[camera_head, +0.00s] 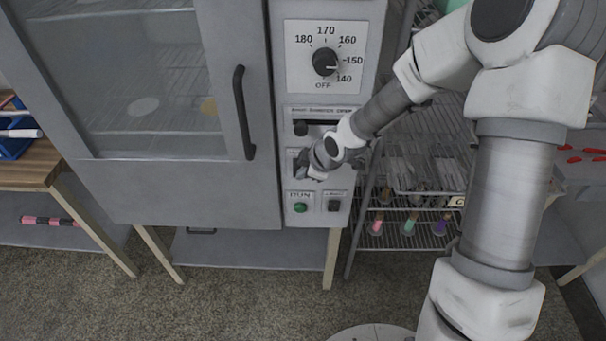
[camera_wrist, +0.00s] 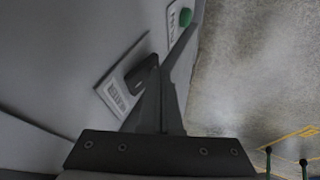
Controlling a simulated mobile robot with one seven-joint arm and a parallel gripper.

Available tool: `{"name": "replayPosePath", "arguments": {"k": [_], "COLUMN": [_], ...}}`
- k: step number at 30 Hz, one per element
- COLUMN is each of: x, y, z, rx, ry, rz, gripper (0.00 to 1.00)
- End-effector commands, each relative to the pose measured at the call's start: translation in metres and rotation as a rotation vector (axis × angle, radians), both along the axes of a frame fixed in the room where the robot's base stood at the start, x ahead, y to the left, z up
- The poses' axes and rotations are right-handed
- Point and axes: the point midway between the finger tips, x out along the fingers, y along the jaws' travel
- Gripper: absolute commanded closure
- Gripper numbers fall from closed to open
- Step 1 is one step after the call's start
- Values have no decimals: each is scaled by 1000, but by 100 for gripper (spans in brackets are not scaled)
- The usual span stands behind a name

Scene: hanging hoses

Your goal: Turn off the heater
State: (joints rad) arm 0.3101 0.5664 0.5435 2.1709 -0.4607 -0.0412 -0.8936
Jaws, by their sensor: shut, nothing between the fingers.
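The heater is a grey cabinet (camera_head: 180,190) with a large windowed door and a control panel at its right. On the panel a black dial (camera_head: 325,62) has marks from 140 to 180 and OFF; its pointer faces right, near 150. Low on the panel are a green button (camera_head: 300,208) under a RUN label and a dark switch (camera_head: 334,205). My gripper (camera_head: 302,172) is at the panel, below the dial and just above the green button. In the wrist view its dark fingers (camera_wrist: 168,75) are shut and empty, and the green button (camera_wrist: 186,17) shows beyond them. Contact cannot be told.
A black door handle (camera_head: 244,112) stands out left of the panel. A dark slider knob (camera_head: 300,128) sits above my gripper. A wire rack (camera_head: 425,175) with small flasks stands right of the heater. A wooden table (camera_head: 30,165) is at the left.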

Motion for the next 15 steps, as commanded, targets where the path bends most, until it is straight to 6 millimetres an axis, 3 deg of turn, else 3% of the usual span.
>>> {"name": "replayPosePath", "arguments": {"k": [15], "x": [5], "y": [0], "z": [-5], "rx": [-4], "ry": [-80], "rz": [-1], "gripper": [100]}}
